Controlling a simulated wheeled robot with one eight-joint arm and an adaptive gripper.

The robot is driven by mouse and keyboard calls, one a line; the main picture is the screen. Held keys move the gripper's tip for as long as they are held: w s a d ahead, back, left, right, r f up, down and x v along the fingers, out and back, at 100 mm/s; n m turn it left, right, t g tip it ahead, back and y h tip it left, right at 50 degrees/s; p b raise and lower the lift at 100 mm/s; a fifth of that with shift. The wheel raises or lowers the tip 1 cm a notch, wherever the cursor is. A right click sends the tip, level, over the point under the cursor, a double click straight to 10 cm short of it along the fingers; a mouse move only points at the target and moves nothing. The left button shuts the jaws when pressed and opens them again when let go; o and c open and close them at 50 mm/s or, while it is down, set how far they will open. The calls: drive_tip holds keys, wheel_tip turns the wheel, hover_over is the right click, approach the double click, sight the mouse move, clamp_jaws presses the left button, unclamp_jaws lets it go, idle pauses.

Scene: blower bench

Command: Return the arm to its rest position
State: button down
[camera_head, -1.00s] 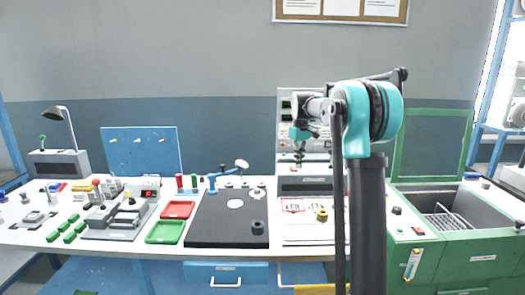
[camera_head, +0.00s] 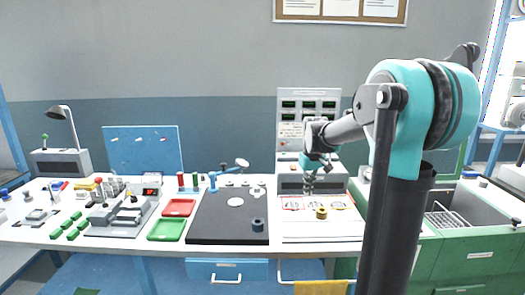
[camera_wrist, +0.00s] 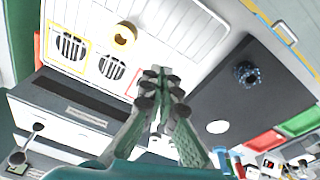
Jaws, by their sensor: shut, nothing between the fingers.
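My gripper (camera_head: 309,188) hangs pointing down in front of the grey panel unit, above the back of the white board (camera_head: 318,230). Its fingers are together and hold nothing. In the wrist view the gripper (camera_wrist: 160,80) is seen from behind with the fingertips meeting. A brass ring (camera_head: 321,213) lies on the white board below and to the right of the gripper, apart from it. It also shows in the wrist view (camera_wrist: 123,36).
The panel unit (camera_head: 308,105) stands behind the gripper. A black mat (camera_head: 222,225) with a dark ring (camera_head: 257,225) lies to the left. Red (camera_head: 179,207) and green (camera_head: 166,230) trays sit further left. A green sink bench (camera_head: 470,245) stands at right.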

drive_tip(key=s+d+f+m+t, duration=0.1)
drive_tip(key=s+f+m, duration=0.1)
drive_tip(key=s+f, duration=0.5)
drive_tip(key=s+d+f+m+t, duration=0.1)
drive_tip(key=s+f, duration=0.7)
drive_tip(key=s, duration=1.1)
drive_tip(key=shift+s+f+m+t, duration=0.2)
drive_tip(key=shift+s+m+t, duration=0.1)
drive_tip(key=shift+s+m, duration=0.1)
